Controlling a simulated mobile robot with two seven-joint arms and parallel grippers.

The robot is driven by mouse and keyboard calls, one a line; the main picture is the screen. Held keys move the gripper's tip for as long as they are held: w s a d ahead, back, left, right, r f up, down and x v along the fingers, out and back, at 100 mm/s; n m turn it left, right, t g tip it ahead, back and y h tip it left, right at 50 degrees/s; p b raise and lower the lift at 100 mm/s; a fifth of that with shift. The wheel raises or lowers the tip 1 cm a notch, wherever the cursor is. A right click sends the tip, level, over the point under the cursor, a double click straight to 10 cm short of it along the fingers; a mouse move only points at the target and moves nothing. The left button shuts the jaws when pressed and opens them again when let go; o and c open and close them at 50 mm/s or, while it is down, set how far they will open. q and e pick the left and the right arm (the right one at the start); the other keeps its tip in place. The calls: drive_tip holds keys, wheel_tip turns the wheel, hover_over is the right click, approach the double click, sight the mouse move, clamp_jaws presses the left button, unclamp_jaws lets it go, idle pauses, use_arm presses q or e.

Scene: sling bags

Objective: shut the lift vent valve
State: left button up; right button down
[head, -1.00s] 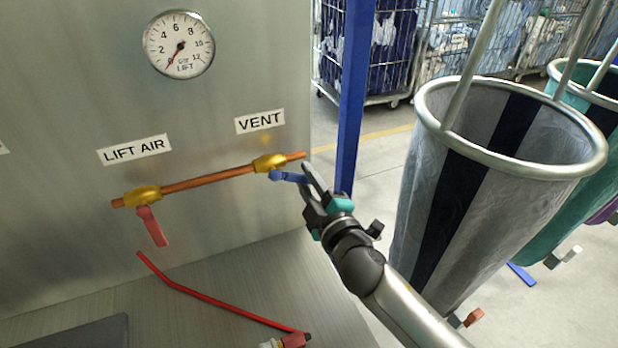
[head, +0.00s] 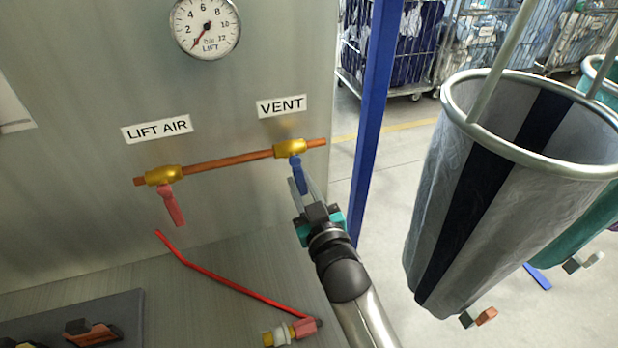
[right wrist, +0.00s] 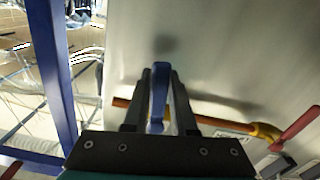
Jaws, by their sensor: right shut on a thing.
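The vent valve (head: 290,148) is a brass body on a copper pipe under the VENT label (head: 282,106). Its blue lever (head: 297,174) points down, across the pipe. My right gripper (head: 304,188) is shut on the blue lever from below. In the right wrist view the blue lever (right wrist: 159,95) stands between the two fingers of the gripper (right wrist: 158,90). My left gripper is not in view.
The lift air valve (head: 163,175), with a red lever (head: 171,205) hanging down, is on the same pipe at left. A gauge (head: 205,26) is above. A red hose (head: 225,283) lies on the metal surface below.

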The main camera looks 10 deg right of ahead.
drive_tip(key=shift+s+a+m+p, duration=0.1)
drive_tip(key=shift+a+m+p, duration=0.2)
drive_tip(key=shift+a+m, duration=0.5)
drive_tip(key=shift+d+m, duration=0.15)
drive_tip(key=shift+m, duration=0.15)
drive_tip(key=c, duration=0.7)
unclamp_jaws()
drive_tip(key=shift+s, duration=0.1)
drive_tip(key=s+d, duration=0.1)
drive_tip(key=s, duration=0.4)
drive_tip(key=s+d, duration=0.1)
drive_tip(key=s, duration=0.4)
drive_tip(key=s+d, duration=0.1)
drive_tip(key=s, duration=0.3)
drive_tip(key=shift+s, duration=0.4)
